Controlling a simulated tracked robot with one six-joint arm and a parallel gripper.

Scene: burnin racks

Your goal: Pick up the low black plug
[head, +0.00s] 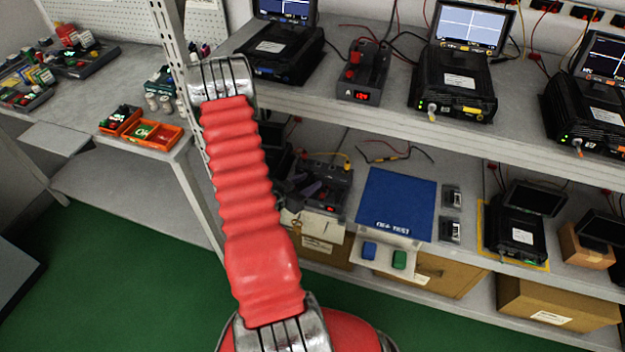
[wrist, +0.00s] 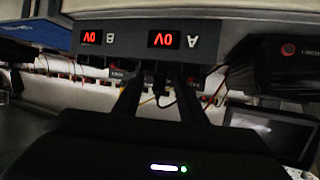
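A dark power supply (head: 332,172) stands on the lower shelf, with a lit red display. In the wrist view, which is upside down, its front (wrist: 128,45) shows two red readouts marked A and B. My gripper (wrist: 155,80) is in front of it with its two dark fingers apart. A small dark piece with a looped cable (wrist: 163,97) shows between the fingers; I cannot tell whether it is the low black plug. In the head view my gripper (head: 308,190) is a dark shape before the supply, partly behind my red arm, and no plug can be made out.
A black unit with a screen (head: 515,235) stands further right. The upper shelf (head: 395,117) overhangs the supply. Cardboard boxes (head: 555,303) sit below.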

